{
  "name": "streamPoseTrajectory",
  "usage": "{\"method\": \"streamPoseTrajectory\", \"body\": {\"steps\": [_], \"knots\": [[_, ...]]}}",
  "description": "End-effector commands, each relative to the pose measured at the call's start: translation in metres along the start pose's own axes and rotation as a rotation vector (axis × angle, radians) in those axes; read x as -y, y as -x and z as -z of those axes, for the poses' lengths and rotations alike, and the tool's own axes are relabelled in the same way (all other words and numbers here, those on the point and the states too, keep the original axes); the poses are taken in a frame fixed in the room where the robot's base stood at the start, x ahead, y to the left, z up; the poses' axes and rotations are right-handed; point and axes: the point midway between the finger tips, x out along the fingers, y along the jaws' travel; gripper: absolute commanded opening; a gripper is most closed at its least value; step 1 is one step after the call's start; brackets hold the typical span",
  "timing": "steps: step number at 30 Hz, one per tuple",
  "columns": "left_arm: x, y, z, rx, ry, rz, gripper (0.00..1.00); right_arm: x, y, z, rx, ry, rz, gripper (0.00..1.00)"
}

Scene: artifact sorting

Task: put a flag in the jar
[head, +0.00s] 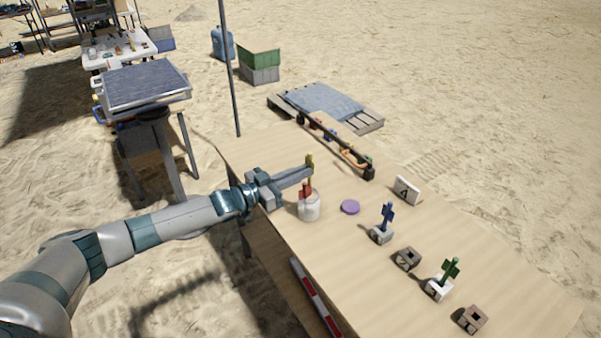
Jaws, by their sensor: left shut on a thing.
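My left gripper (309,172) is shut on a yellow flag (309,160) and holds it upright above the white jar (310,211). The jar stands on the wooden table (420,223) near its left edge. A red flag (304,189) sticks up from the jar. I cannot tell whether the yellow flag's lower end reaches into the jar. A blue flag (388,213) stands in a grey block (381,235). A green flag (451,268) stands in a pale block (438,290). My right gripper is out of view.
A purple disc (350,207) lies right of the jar. Two blocks with empty holes (407,258) and (472,319) stand nearer the front right. A numbered white card (407,190) and a long dark rack (335,145) line the back edge.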

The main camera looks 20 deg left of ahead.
Motion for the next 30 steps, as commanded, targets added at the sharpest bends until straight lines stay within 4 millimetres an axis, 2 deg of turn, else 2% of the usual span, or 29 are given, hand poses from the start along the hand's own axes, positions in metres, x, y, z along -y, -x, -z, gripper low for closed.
{"method": "streamPoseTrajectory", "body": {"steps": [30], "knots": [[0.0, 0.0, -0.026, 0.0, 0.001, 0.0, 0.0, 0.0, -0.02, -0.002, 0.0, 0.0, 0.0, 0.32]]}}
